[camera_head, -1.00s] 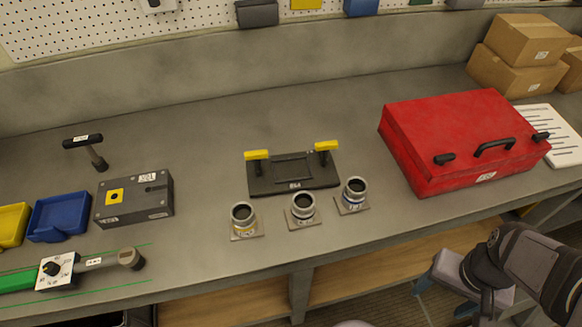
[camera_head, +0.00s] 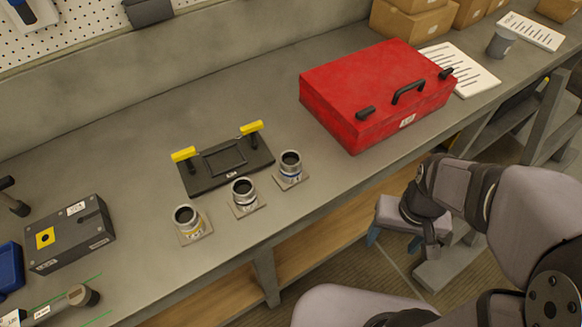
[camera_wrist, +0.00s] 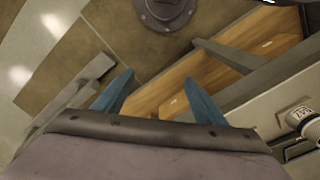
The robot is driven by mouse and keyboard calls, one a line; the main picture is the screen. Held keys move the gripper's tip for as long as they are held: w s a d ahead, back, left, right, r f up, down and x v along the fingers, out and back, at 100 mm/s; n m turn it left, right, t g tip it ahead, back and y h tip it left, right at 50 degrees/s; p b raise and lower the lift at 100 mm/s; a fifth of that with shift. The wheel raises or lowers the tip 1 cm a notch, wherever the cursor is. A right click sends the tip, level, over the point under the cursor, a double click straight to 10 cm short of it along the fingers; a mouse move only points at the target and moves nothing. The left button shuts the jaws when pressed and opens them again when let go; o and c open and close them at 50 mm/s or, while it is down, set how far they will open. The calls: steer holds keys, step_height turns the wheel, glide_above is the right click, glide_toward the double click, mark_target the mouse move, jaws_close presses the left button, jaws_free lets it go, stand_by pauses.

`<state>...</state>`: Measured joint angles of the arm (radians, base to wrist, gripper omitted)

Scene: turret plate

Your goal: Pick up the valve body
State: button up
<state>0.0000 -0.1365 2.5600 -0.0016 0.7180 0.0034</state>
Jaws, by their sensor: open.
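No label that I can read says valve body, so I cannot tell for certain which part it is. Three short metal cylinders with open tops stand upright on square plates on the bench: one with a yellow band (camera_head: 186,217), a middle one (camera_head: 243,191) and one with a blue band (camera_head: 290,164). One metal cylinder shows at the right edge of the wrist view (camera_wrist: 300,116). A grey block with a yellow square (camera_head: 72,236) lies to their left. My gripper (camera_head: 394,240) is open and empty, off the bench's front edge; its blue fingers also show in the wrist view (camera_wrist: 155,85).
A black fixture plate with yellow handles (camera_head: 226,164) lies behind the cylinders. A red toolbox (camera_head: 375,90) stands to their right. A grey cup (camera_head: 501,43) and cardboard boxes (camera_head: 412,18) are farther back. Bare bench (camera_head: 150,125) lies behind the fixture.

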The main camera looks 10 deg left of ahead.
steer(key=shift+o, duration=0.5)
steer(key=m+b, duration=0.2)
steer(key=m, duration=0.6)
glide_toward(290, 163)
steer(key=shift+y, duration=0.4)
steer(key=d+f, duration=0.1)
steer(key=f, duration=0.1)
steer(key=d+f, duration=0.2)
steer(key=w+d+f, duration=0.1)
steer(key=d+f, duration=0.1)
steer(key=shift+m+h, duration=0.3)
steer(key=shift+m, duration=0.2)
steer(key=a, duration=0.4)
steer(key=shift+s+a+r, duration=0.2)
steer(key=shift+s+r, duration=0.15)
steer(key=shift+s+a+p, duration=0.2)
steer(key=shift+a+p, duration=0.05)
steer(key=shift+p, duration=0.05)
steer(key=shift+s, duration=0.1)
steer(key=shift+f+p, duration=1.65)
steer(key=shift+f, duration=2.1)
steer(key=shift+r, duration=0.1)
steer(key=c, duration=1.7)
